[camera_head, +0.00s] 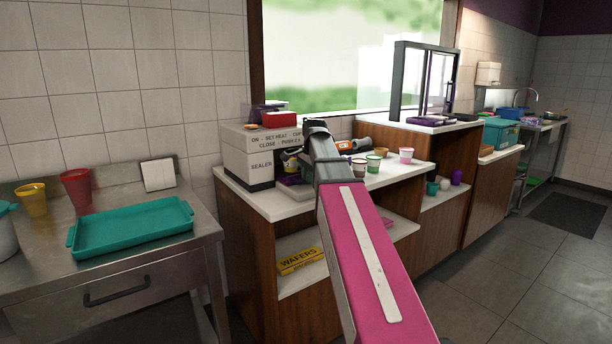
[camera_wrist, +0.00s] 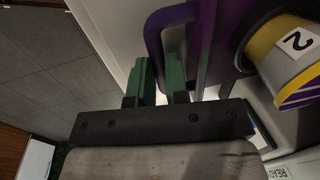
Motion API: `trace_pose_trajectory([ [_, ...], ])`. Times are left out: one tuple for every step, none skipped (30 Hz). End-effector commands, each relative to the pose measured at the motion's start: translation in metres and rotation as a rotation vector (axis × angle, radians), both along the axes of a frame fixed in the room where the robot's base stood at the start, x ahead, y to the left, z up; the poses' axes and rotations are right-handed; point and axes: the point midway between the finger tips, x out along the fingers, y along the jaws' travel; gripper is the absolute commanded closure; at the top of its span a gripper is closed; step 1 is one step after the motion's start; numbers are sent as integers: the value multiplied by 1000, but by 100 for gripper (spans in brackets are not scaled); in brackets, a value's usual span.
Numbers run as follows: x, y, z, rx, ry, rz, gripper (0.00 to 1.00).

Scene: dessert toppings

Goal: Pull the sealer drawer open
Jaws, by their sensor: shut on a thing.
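The sealer (camera_head: 246,166) is a pale grey box with printed words, on the counter against the wall. Its purple drawer (camera_head: 292,188) shows at the box's right side, partly hidden by my pink arm. It sticks out from the box, with a yellow and purple cup (camera_head: 290,160) in it. The wrist view shows the drawer's purple frame (camera_wrist: 205,45) and the cup (camera_wrist: 290,58), labelled 2. My gripper (camera_wrist: 160,88) has its green fingers shut on the drawer handle at the frame's edge; the grasped part is mostly hidden.
Several small cups (camera_head: 374,163) stand on the counter right of my arm. A yellow wafers box (camera_head: 300,261) lies on the shelf below. A teal tray (camera_head: 130,232) and red and yellow cups are on the steel table at left. Open floor lies at the right.

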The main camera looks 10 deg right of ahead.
Motion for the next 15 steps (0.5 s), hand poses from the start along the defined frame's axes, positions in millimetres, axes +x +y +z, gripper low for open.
trace_pose_trajectory([
  [-9, -3, 0, 0, -1, 0, 100],
  [-14, -5, 0, 0, -1, -1, 100],
  [-21, -8, 0, 0, -1, -1, 100],
  [-26, -10, 0, 0, -1, -2, 100],
  [-32, -12, 0, 0, -1, -2, 100],
  [-39, -14, 0, 0, -1, -2, 100],
  [-44, -16, 0, -1, 0, -2, 100],
  [-48, -18, 0, -1, 0, -2, 100],
  [-53, -21, 0, -1, 0, -1, 100],
  [-57, -23, 0, -1, 0, -1, 100],
  [-59, -24, 0, 0, 0, -1, 100],
  [-62, -25, 0, 0, 0, -1, 100],
  [-64, -26, 0, 1, -1, -1, 100],
  [-65, -27, 0, 1, -1, -1, 100],
  [-66, -27, 0, 1, -1, -1, 100],
])
